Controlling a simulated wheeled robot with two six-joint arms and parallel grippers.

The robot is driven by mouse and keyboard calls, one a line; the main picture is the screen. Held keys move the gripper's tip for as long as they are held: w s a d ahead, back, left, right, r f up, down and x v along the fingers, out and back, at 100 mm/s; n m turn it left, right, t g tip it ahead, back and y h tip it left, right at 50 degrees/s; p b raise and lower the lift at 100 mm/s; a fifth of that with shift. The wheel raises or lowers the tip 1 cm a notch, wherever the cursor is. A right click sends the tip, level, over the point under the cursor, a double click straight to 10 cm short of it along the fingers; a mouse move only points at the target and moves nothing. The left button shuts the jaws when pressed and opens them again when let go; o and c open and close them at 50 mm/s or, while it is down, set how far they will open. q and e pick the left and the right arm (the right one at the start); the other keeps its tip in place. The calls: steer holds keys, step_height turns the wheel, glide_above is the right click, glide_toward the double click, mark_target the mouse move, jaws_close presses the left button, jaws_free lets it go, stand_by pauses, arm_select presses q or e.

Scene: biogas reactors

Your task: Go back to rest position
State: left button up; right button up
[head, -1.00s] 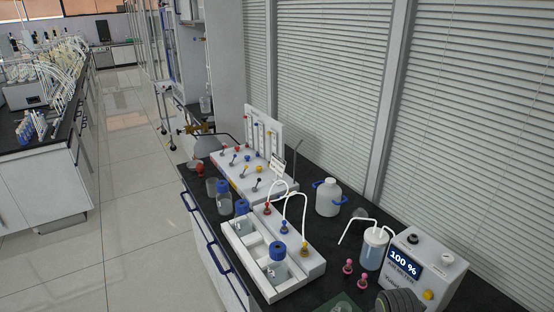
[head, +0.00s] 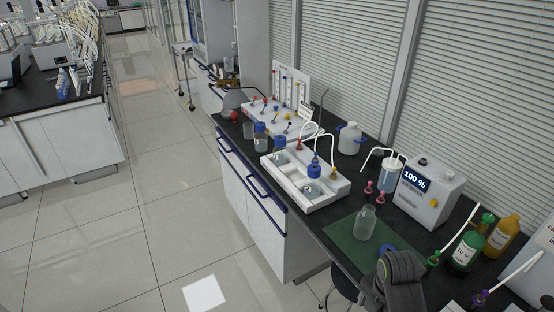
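My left gripper is not in view. A dark grey, ridged part (head: 402,282), which looks like my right arm or gripper, rises at the bottom edge, right of centre. Its fingers cannot be made out. A blue round piece (head: 388,250) shows at its upper end; I cannot tell whether it is held or lies behind. An uncapped clear bottle (head: 365,222) stands upright on the green mat (head: 345,239), apart from the grey part.
The pump box (head: 428,192) reads 100 %. A stool (head: 343,281) is below the bench edge. The floor at left is clear.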

steer(key=s+d+f+m+b, duration=0.2)
steer(key=s+f+m+b, duration=0.15)
steer(key=f, duration=0.75)
steer(key=s+d+f+m+b, duration=0.1)
steer(key=s+f+m+b, duration=0.3)
steer(key=f, duration=0.8)
steer(key=s+d+f+m, duration=0.25)
steer(key=f+m, duration=0.35)
steer(key=f, duration=0.5)
arm_select(q)
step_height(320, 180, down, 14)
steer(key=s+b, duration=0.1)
steer(key=b, duration=0.5)
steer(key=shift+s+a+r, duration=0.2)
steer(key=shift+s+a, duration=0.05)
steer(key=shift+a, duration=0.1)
arm_select(e)
steer(key=s+f+m, duration=0.5)
steer(key=s+f, duration=0.3)
steer(key=s, duration=0.4)
steer(key=s+d+f+m+t+h, duration=0.1)
steer(key=s+f+m, duration=0.5)
steer(key=s+f, duration=0.3)
steer(key=s, duration=0.3)
steer(key=shift+s+d+f, duration=0.15)
steer(key=shift+d+f, duration=0.15)
